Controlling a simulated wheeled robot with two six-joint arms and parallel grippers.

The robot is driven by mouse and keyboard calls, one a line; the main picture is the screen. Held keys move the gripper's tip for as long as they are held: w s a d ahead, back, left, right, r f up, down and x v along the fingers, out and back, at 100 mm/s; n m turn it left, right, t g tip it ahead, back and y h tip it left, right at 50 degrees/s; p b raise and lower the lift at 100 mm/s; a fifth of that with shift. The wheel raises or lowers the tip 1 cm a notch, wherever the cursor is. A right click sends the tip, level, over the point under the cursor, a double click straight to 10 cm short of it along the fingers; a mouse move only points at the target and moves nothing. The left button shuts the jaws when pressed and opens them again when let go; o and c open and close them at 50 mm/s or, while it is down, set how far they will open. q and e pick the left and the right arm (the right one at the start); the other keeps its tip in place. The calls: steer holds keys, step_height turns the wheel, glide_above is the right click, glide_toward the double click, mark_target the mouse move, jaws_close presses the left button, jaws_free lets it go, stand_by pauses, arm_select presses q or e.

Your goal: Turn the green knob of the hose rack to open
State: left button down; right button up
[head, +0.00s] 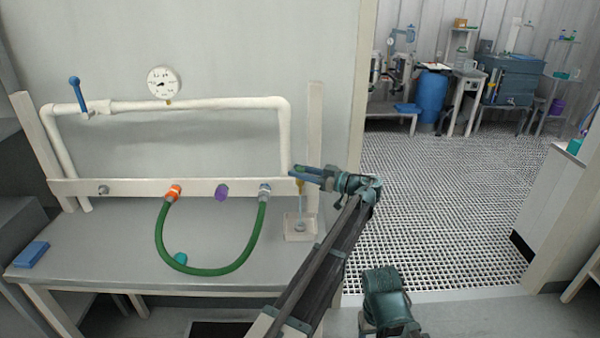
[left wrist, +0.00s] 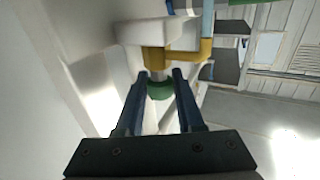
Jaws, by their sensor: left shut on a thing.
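The hose rack (head: 140,187) stands on the grey bench, with a white pipe above its rail. In the left wrist view the green knob (left wrist: 160,90) sits on a brass valve (left wrist: 154,60) at the rack's end. My left gripper (head: 294,172) reaches in from the right to the rail's right end. In the left wrist view its two dark blue fingers (left wrist: 159,76) are on either side of the green knob, shut on it. In the head view the fingers hide the knob, and a bit of brass shows below them. My right gripper is not in view.
A green hose (head: 205,270) hangs in a loop between an orange fitting (head: 173,192) and a blue-grey fitting (head: 264,190). A purple fitting (head: 222,190) lies between them. A gauge (head: 165,83) and a blue lever (head: 77,92) are on the pipe. A blue block (head: 31,254) lies at the bench's left.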

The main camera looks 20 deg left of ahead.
arm_select(q)
steer(key=shift+g, duration=0.3)
steer(key=c, duration=0.5)
jaws_free()
